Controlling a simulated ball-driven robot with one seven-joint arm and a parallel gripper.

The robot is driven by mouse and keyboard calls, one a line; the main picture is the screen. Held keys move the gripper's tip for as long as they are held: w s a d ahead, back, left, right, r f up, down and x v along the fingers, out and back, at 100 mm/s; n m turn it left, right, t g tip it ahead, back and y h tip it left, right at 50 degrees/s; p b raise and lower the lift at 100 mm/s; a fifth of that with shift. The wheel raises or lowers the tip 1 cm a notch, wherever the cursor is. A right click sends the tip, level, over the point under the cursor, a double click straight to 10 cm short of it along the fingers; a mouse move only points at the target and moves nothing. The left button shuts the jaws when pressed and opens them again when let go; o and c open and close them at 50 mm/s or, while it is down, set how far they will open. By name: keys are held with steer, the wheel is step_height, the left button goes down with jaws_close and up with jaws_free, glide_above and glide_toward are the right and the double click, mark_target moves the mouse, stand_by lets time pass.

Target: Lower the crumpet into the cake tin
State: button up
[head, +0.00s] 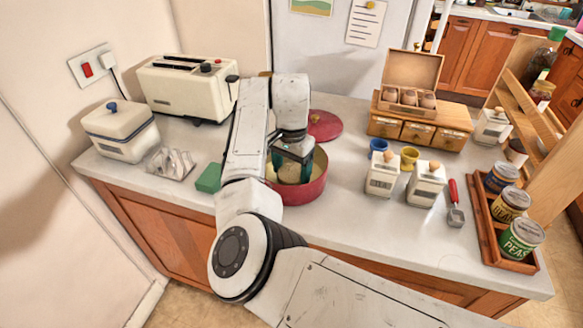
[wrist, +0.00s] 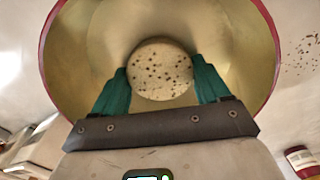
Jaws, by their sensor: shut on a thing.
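The cake tin (head: 307,190) is round and red outside with a cream inside, and stands on the counter near its front edge. Its red rim and pale inner wall (wrist: 85,45) surround the view from the wrist. The crumpet (wrist: 160,68) is round, pale and dotted with dark holes. My gripper (wrist: 161,80) has its two green fingers shut on the crumpet's sides. In the head view my gripper (head: 293,160) points down over the tin's opening, with the crumpet between its fingers. I cannot tell whether the crumpet touches the tin's floor.
A red lid (head: 324,125) lies behind the tin. Some counter between tin and cartons is clear.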

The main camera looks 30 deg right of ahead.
steer(key=o, duration=1)
steer(key=shift+o, duration=0.2)
